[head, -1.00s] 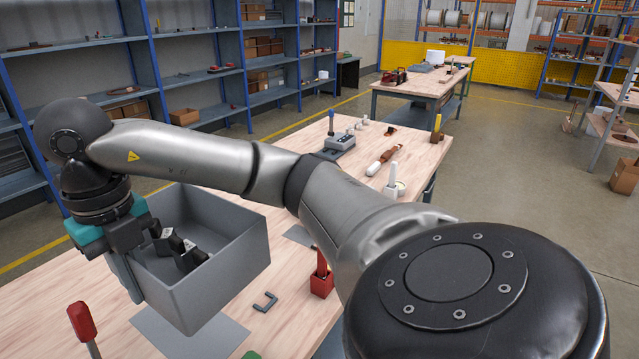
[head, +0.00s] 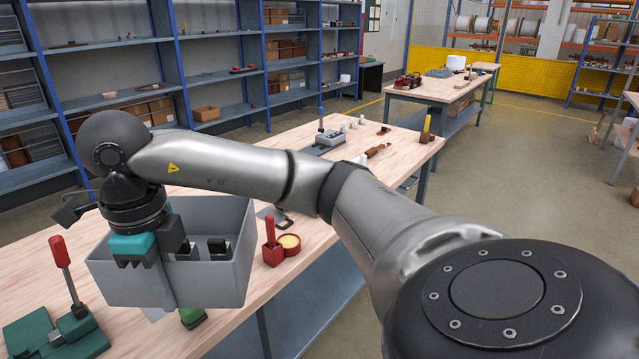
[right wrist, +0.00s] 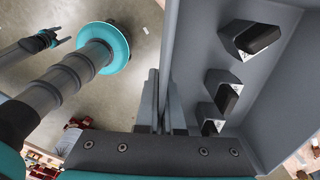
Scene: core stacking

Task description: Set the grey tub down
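The grey tub (head: 222,273) is at the left of the head view, near the front edge of the table. It looks roughly upright and hides the tabletop behind it; I cannot tell whether its base touches anything. Dark blocks lie inside, and three (right wrist: 225,95) show in the right wrist view. My right gripper (head: 162,285) points down and is shut on the tub's near wall; its fingers (right wrist: 162,105) straddle that wall in the right wrist view. My left gripper (right wrist: 50,42) shows only small in the right wrist view, away from the tub, its opening unclear.
A red holder (head: 272,250) and a round yellow-topped pot (head: 289,244) stand just right of the tub. A green clamp-like tool with a red handle (head: 61,252) stands at the left. A small green item (head: 193,317) is just below the tub. The wooden table (head: 330,225) has bare room.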

